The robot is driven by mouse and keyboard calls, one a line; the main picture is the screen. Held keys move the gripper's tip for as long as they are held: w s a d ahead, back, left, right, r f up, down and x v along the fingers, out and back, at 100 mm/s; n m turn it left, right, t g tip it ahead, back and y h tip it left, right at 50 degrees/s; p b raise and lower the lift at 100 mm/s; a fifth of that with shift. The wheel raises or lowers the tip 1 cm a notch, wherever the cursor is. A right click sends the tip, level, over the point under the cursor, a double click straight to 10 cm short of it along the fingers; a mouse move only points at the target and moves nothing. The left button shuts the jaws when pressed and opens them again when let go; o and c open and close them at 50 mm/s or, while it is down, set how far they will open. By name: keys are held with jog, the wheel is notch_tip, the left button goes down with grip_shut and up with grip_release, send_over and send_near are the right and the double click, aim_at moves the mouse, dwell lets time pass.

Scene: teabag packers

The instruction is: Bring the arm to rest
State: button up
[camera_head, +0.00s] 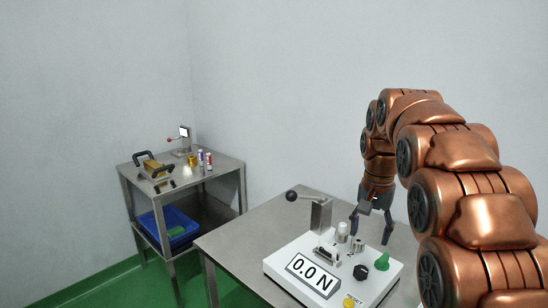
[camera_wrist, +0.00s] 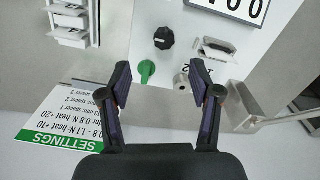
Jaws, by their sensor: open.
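My copper arm (camera_head: 462,165) reaches in from the right in the head view and bends down toward the near steel table. My gripper (camera_head: 371,232) points down above the back part of the white test device (camera_head: 290,267). Its two fingers are spread and nothing is between them. In the wrist view my gripper (camera_wrist: 160,80) is also open and empty, with the green knob (camera_wrist: 146,70) and a small metal cylinder (camera_wrist: 181,82) beyond the fingertips. Whether a fingertip touches the device, I cannot tell.
A second steel table (camera_head: 215,170) with several small items stands back left, a blue bin (camera_head: 168,228) below.

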jog(key=s+a+n+p, duration=0.1)
jog(key=s+n+p, duration=0.1)
jog(key=s, duration=1)
jog(key=s+a+n+g+p, duration=0.1)
jog(key=s+p, duration=0.4)
jog(key=s, duration=0.7)
jog(key=s+a+n+p, duration=0.3)
jog(key=s, duration=0.9)
jog(key=shift+a+f+n+g, duration=0.2)
jog(key=shift+f+n+g, duration=0.1)
jog(key=shift+f+g, duration=0.1)
